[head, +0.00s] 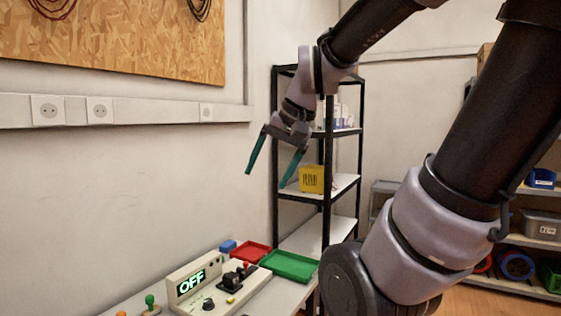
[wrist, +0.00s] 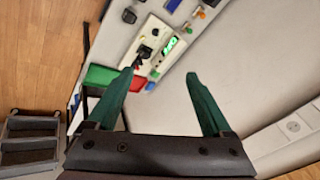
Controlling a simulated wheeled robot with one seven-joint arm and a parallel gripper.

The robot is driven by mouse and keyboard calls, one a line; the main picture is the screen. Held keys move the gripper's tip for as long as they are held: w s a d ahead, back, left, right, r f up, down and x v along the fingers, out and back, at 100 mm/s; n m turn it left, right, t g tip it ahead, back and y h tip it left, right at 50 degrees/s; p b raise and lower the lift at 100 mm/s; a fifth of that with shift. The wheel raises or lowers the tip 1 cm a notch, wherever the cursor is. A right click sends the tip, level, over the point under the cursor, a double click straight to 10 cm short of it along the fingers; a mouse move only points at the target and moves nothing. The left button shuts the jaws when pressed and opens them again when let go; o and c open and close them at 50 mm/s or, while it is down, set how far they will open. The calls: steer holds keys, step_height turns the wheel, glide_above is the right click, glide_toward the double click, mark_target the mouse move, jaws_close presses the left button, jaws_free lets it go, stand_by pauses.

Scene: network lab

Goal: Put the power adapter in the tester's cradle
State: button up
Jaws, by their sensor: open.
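The tester (head: 188,269) is a cream box with a lit display reading OFF, on the bench at the lower left of the head view. It also shows at the top of the wrist view (wrist: 158,28). A black blocky part (head: 232,281) sits on its panel; I cannot tell whether this is the empty cradle, the power adapter or both. In the wrist view the fingers (wrist: 165,72) frame the tester's side of the bench.
A red tray (head: 251,252), a green tray (head: 290,265) and a small blue block (head: 228,246) lie behind the tester. A green knob (head: 150,301) stands at its left. A black-framed shelf (head: 327,230) with a yellow box (head: 311,179) stands beyond my gripper.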

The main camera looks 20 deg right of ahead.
steer(key=shift+s+d+r+t+h, duration=0.5)
steer(key=shift+s+d+r+t, duration=0.4)
steer(key=shift+s+r+t, duration=0.15)
